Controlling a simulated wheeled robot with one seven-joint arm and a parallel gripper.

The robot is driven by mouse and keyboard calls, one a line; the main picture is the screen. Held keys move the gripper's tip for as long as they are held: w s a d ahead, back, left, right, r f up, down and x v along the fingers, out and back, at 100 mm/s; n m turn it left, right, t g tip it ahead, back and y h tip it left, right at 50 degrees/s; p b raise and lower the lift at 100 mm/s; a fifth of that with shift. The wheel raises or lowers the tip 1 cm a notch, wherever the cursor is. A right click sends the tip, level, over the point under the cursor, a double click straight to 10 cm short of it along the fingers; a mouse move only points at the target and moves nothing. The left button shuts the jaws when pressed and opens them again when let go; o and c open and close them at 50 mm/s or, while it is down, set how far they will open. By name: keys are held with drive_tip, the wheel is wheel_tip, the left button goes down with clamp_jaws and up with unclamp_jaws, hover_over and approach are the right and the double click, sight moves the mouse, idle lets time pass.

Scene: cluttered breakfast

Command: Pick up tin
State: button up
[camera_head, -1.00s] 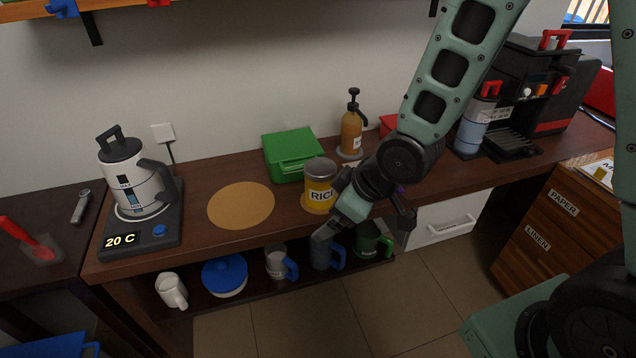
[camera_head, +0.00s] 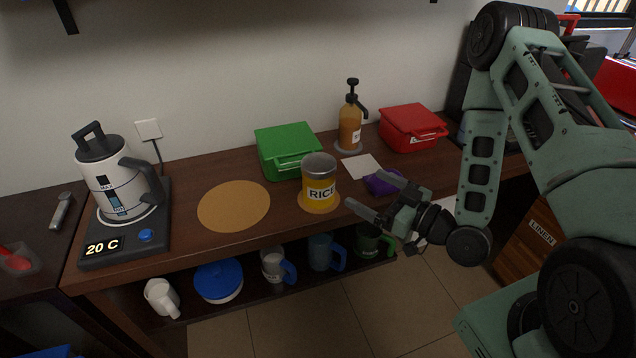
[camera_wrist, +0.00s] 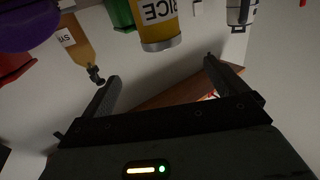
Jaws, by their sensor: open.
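The tin is a yellow can with a grey lid and a RICE label (camera_head: 319,190). It stands upright on a small round tan mat (camera_head: 304,203) near the counter's front edge. In the wrist view the tin (camera_wrist: 160,22) shows upside down at the top middle, beyond the fingers. My gripper (camera_head: 368,194) is open and empty, to the right of the tin in the head view, with its fingers apart and pointing left and up. It is not touching the tin. In the wrist view both fingers of my gripper (camera_wrist: 160,75) are spread wide.
A purple item (camera_head: 383,183) lies close behind my gripper. A green box (camera_head: 287,150) and a syrup bottle (camera_head: 350,125) stand behind the tin; a red box (camera_head: 412,127) is at right. A large round tan mat (camera_head: 234,206) lies empty at left, beside the kettle (camera_head: 117,180).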

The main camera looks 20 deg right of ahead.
drive_tip(key=b, duration=0.5)
approach(314, 160)
drive_tip(key=shift+w+d+f, duration=0.15)
drive_tip(key=shift+w+f, duration=0.15)
drive_tip(key=shift+f, duration=0.15)
drive_tip(key=shift+w+f+b, duration=0.1)
drive_tip(key=shift+w+b, duration=0.2)
drive_tip(key=shift+b, duration=0.75)
drive_tip(key=w+a+b, duration=0.1)
drive_tip(key=b, duration=0.4)
drive_tip(key=shift+w+a+r, duration=0.3)
drive_tip(key=shift+w+a, duration=0.2)
drive_tip(key=shift+w, duration=0.3)
drive_tip(key=shift+x, duration=2.95)
drive_tip(key=shift+a+r, duration=0.1)
drive_tip(key=shift+c, duration=0.3)
drive_tip(key=c, duration=1.3)
